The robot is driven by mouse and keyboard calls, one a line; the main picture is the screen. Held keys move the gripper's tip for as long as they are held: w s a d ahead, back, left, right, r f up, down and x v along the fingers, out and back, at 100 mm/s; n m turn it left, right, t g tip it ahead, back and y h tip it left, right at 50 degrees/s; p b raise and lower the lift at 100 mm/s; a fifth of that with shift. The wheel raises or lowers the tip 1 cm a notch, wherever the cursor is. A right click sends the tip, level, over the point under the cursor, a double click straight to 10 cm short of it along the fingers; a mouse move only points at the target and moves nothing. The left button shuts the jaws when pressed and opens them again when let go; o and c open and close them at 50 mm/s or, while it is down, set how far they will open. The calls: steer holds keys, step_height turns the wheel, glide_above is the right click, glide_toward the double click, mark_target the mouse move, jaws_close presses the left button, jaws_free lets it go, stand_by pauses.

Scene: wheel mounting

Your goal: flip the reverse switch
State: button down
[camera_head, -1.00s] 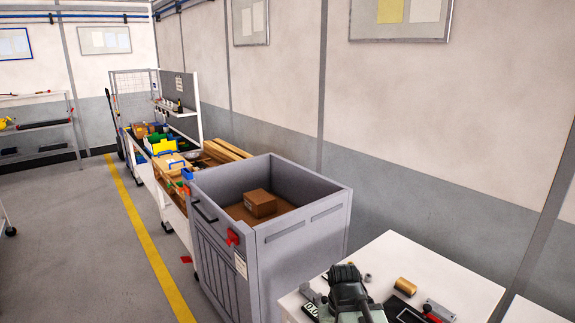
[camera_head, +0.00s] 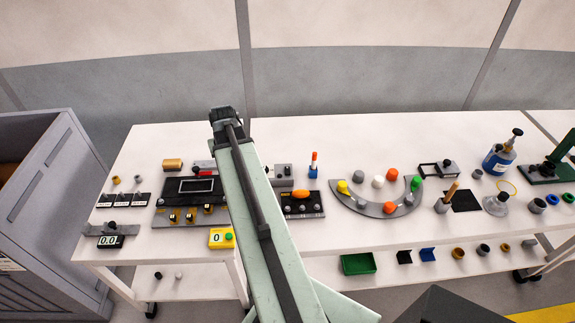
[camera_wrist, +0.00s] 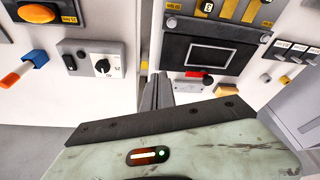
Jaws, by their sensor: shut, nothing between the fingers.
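No readable label tells me which control is the reverse switch. A light grey box with a black dial (camera_wrist: 102,66) and a small black switch (camera_wrist: 70,62) lies left of my gripper (camera_wrist: 158,92) in the wrist view. In the head view this control box (camera_head: 283,171) stands just right of my arm. My gripper's fingers are together and empty, apart from the box. In the head view, the end of my arm (camera_head: 224,116) is at the table's back edge and its fingertips are hidden.
An orange button (camera_head: 301,194) is in front. The white table (camera_head: 255,133) is crowded.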

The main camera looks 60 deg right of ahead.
steer(key=s+d+r+m, duration=0.2)
steer(key=s+d, duration=0.6)
steer(key=d, duration=0.1)
steer(key=m+p, duration=0.2)
glide_above(288, 172)
steer(key=s+a, duration=0.2)
steer(key=a, duration=0.1)
steer(key=shift+s+g+h, duration=0.1)
steer(key=shift+g+h, duration=0.3)
steer(key=b+x, duration=1.4)
steer(key=shift+s+a+f, duration=0.1)
steer(key=shift+s+a, duration=0.15)
steer(key=shift+a, duration=0.15)
